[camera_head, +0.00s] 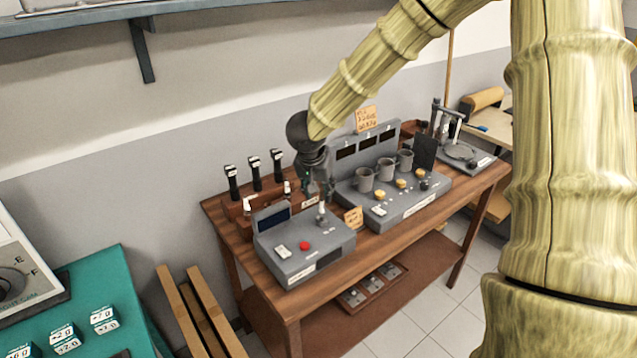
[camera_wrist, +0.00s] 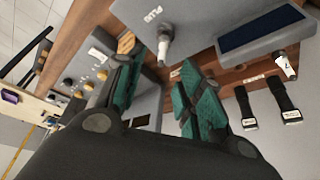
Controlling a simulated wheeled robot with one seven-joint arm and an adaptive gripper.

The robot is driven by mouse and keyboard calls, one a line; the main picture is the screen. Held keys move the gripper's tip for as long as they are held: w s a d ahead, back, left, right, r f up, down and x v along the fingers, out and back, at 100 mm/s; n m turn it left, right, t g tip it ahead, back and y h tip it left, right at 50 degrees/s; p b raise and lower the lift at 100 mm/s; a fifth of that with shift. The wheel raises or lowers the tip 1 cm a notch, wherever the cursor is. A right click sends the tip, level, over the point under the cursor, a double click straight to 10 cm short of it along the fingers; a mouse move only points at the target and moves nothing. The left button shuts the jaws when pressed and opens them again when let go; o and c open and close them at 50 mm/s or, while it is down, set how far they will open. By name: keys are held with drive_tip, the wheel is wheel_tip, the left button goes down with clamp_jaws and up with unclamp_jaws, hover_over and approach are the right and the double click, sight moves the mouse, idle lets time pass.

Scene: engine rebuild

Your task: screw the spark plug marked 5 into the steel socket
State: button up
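The grey tester box (camera_head: 318,262) stands on the bench with a red button and a small dark screen. A pale metal upright piece (camera_head: 322,214) stands on its top; it also shows in the wrist view (camera_wrist: 165,42), just beyond my fingertips. It appears to be at the steel socket; I cannot tell whether it includes a plug, and no 5 is readable. My gripper (camera_head: 319,186) is above it, and its teal fingers (camera_wrist: 162,68) are apart with nothing held between them. A white spark plug (camera_wrist: 286,66) marked 7 stands to the right in the wrist view.
A wooden rack (camera_head: 236,212) with black-handled tools (camera_head: 255,172) stands behind the box. A grey console (camera_head: 405,197) with several cups (camera_head: 365,179) is to the right. A teal table (camera_head: 105,275) with numbered blocks is at lower left.

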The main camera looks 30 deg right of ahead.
sight(321, 202)
drive_tip(key=shift+p+x, duration=0.5)
drive_tip(key=shift+x, duration=3.85)
drive_tip(key=shift+w+a, duration=0.1)
